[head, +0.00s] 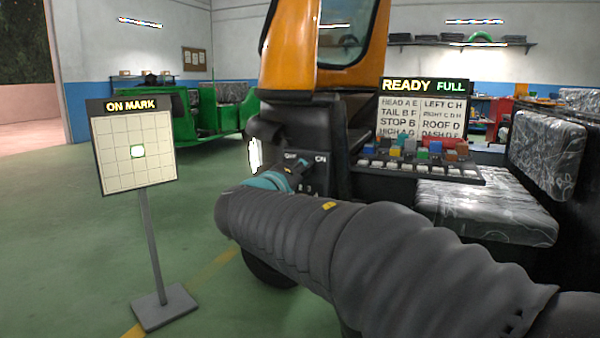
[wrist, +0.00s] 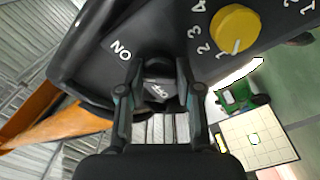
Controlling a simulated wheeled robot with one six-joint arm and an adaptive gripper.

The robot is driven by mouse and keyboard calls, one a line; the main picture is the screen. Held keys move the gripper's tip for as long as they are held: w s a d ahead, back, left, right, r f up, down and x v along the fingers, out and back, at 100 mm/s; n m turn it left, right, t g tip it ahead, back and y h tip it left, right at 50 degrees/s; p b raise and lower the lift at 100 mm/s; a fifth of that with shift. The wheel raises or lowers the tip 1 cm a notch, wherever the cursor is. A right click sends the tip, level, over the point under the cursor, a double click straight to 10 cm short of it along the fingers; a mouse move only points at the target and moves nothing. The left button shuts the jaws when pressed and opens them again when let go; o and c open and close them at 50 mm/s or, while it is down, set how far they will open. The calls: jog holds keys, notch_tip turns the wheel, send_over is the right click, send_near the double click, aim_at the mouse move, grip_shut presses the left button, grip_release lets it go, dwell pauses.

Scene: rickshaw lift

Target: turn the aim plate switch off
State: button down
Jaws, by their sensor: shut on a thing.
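The aim plate switch (wrist: 157,72) is a small dark knob on a black panel (wrist: 90,65). In the head view my gripper (head: 292,173) is in front of the panel below the OFF and ON labels. Which label the switch points at is hard to tell. The aim plate (head: 135,175) is a gridded white board on a stand, with a bright green-edged spot near its middle and an ON MARK sign above.
A yellow dial (wrist: 237,29) with numbers sits beside the switch on the panel. An orange vehicle body (head: 290,50) rises behind it. A tray of small coloured blocks (head: 420,172) and a READY FULL board (head: 425,118) stand to the right. Green floor (head: 60,240) is open at the left.

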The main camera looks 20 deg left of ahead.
jog(key=shift+n, duration=0.4)
jog(key=n+p, duration=0.3)
jog(key=n, duration=1.4)
dwell(0.3)
jog(key=c, duration=0.8)
grip_release()
jog(key=shift+o, duration=0.2)
jog(key=shift+s, duration=0.1)
